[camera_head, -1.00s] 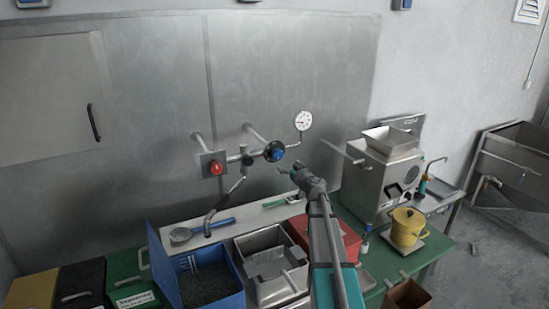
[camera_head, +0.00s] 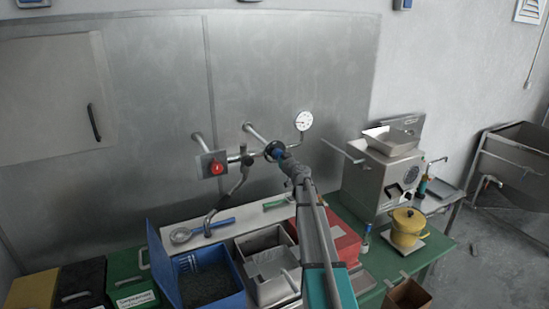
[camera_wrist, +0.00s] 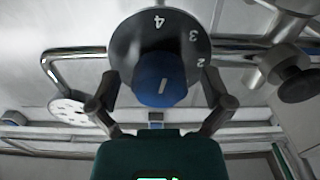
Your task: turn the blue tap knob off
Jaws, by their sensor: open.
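The blue tap knob (camera_head: 274,151) sits on the pipework in front of the metal wall panel. In the wrist view the blue knob (camera_wrist: 160,80) has a white line on its face and a dark dial behind it with the numbers 2, 3 and 4. My gripper (camera_wrist: 160,92) is open, with one finger on each side of the knob; I cannot tell whether they touch it. In the head view my gripper (camera_head: 284,160) is at the knob and hides part of it.
A red knob (camera_head: 217,168) is on the same pipework to the left. A pressure gauge (camera_head: 304,121) stands above right. Below are a blue bin (camera_head: 168,270), a metal sink (camera_head: 262,240) and a red box (camera_head: 345,243). A steel grinder (camera_head: 378,180) stands at the right.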

